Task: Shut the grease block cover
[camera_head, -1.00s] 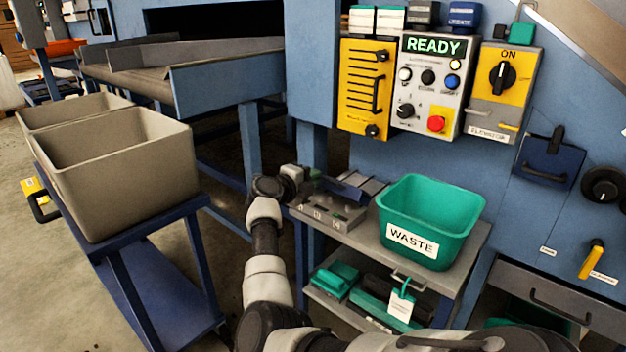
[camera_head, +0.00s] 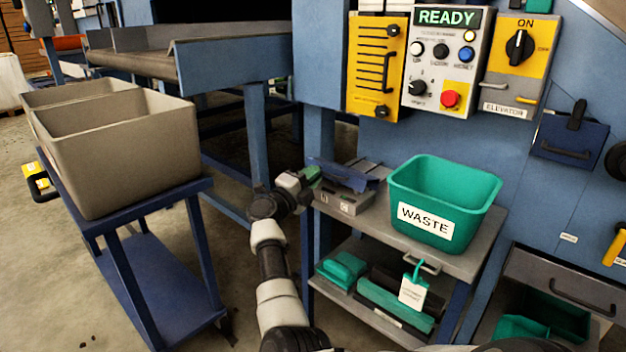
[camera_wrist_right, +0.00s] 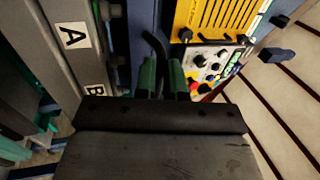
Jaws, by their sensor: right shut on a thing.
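A grey block with lettered labels (camera_head: 345,204) sits at the left end of a small grey cart. A dark blue flap (camera_head: 345,176), which I take for the grease block cover, stands tilted open on it. My right gripper (camera_head: 311,174) is at the flap's left end. In the right wrist view my right gripper (camera_wrist_right: 162,80) has its green fingers close together on a thin black curved handle (camera_wrist_right: 154,45). The handle's join to the flap is partly hidden. The block's A and B labels (camera_wrist_right: 74,36) show left of the fingers. My left gripper is not in view.
A green WASTE bin (camera_head: 470,205) stands close right of the block on the cart. Yellow and grey control panels (camera_head: 375,70) hang on the wall above. Beige crates (camera_head: 150,155) on a blue trolley stand at the left. Open floor lies between trolley and cart.

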